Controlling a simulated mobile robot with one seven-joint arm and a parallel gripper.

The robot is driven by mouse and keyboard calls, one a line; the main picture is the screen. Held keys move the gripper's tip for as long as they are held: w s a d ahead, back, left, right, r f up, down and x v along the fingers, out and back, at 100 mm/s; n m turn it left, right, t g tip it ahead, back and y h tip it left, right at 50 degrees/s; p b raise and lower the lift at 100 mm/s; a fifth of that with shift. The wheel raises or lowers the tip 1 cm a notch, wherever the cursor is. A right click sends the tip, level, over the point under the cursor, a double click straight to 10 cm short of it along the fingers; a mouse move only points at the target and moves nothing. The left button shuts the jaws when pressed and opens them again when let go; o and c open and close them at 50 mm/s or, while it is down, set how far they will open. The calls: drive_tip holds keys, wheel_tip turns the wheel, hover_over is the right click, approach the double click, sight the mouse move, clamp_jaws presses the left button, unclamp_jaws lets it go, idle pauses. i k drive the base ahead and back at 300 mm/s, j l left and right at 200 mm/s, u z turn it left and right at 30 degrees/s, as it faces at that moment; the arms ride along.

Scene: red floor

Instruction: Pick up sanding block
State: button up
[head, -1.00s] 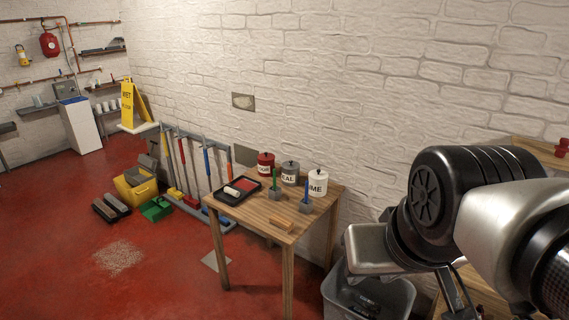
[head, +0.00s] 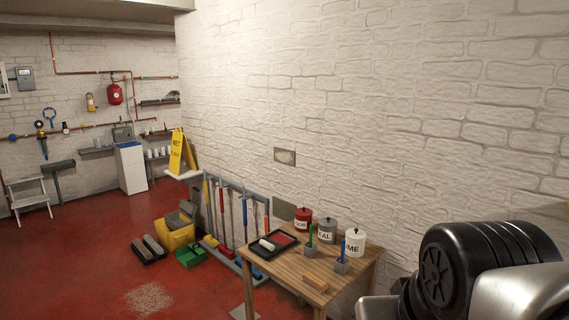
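A tan, wood-coloured block (head: 315,281), which looks like the sanding block, lies near the front edge of a small wooden table (head: 285,272) in the lower middle of the head view. Part of my arm shows at the lower right, to the right of the table. My gripper's fingers are not visible. Nothing covers the block.
The table also holds a paint tray (head: 283,239) with a roller, red (head: 303,220), grey (head: 327,230) and white (head: 355,242) canisters, and green- and blue-handled tools in grey holders. A tool rack (head: 237,213) and yellow bucket (head: 177,236) stand left. Red floor is open farther left.

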sight(312, 280)
drive_tip(key=i+j, duration=0.1)
drive_tip(key=i, duration=0.35)
drive_tip(key=i+j+z, duration=0.15)
drive_tip(key=i, duration=0.3)
drive_tip(key=i+j, duration=0.1)
drive_tip(key=i, duration=0.35)
drive_tip(key=i+j+z, duration=0.1)
drive_tip(key=i, duration=0.35)
